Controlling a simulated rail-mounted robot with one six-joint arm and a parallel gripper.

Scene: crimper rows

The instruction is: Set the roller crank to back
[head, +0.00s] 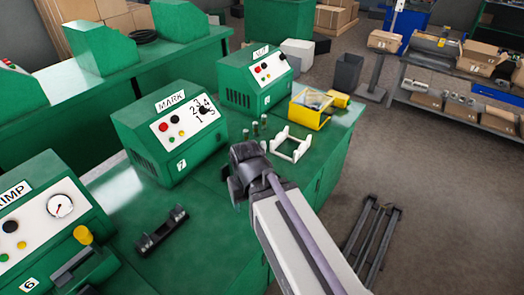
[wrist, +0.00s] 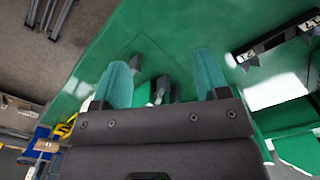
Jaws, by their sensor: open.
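My gripper (head: 243,165) is over the green bench (head: 205,225), in front of the MARK machine (head: 172,128). In the wrist view, its two teal fingers (wrist: 163,68) stand wide apart. Small dark upright parts (wrist: 162,88) show between the fingers, beside a rectangular outline on the green surface. I cannot tell whether they are the roller crank, or whether the fingers touch them. My gripper and arm hide this spot in the head view, so the crank's setting cannot be read.
A black bracket (head: 161,229) lies on the bench at the front. A white cradle (head: 290,143) and a yellow box (head: 311,108) stand beyond my gripper. The CRIMP machine (head: 45,222) is at left, the CUT machine (head: 254,76) behind.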

